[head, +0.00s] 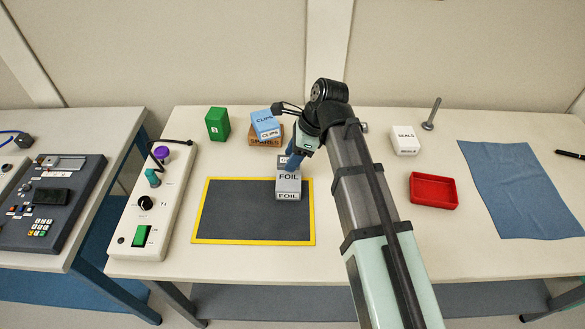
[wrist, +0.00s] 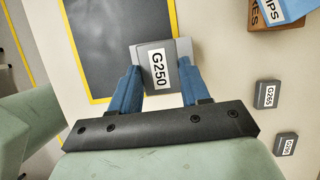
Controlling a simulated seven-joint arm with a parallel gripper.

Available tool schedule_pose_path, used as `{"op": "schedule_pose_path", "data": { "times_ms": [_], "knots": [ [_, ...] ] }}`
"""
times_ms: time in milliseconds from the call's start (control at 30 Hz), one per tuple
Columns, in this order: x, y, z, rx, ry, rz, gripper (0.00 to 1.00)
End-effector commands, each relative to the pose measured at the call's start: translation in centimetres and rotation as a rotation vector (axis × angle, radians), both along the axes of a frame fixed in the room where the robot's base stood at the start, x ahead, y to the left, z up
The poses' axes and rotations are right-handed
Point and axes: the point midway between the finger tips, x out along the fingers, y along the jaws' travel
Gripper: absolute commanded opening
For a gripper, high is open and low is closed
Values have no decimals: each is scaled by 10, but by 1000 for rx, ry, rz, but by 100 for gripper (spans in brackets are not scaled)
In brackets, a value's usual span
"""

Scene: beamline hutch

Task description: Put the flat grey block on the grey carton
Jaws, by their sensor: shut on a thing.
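The flat grey block, labelled G250 (wrist: 158,70), is between the two blue fingers of my gripper (wrist: 160,86) in the wrist view. My gripper (head: 291,160) is shut on it. The grey carton, labelled FOIL (head: 288,183), stands at the right part of the yellow-edged dark mat, directly below my gripper in the head view. A lighter grey edge of the carton (wrist: 184,47) shows past the block in the wrist view. The block is over the carton; I cannot tell whether they touch. My fingers mostly hide the block in the head view.
A blue CLIPS box (head: 265,123) sits on a brown box (head: 266,141) behind the dark mat (head: 235,210). Grey blocks G265 (wrist: 266,94) and G280 (wrist: 286,144) lie nearby. A green box (head: 217,124), control panel (head: 150,205), SEALS box (head: 405,140) and red tray (head: 433,203) stand around.

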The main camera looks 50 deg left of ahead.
Motion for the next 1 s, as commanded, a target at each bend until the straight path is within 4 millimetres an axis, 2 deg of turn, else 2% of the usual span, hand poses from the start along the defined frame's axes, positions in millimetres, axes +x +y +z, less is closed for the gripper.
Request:
{"op": "schedule_pose_path", "data": {
  "times_ms": [67, 267, 533, 967, 1000],
  "knots": [
    [0, 0, -10, -1, 1, -1, 13],
    [0, 0, -20, 0, 0, 0, 13],
    [0, 0, -49, -1, 1, 0, 13],
    [0, 0, -53, 0, 0, 1, 13],
    [0, 0, -53, 1, -1, 1, 50]
  ]
}}
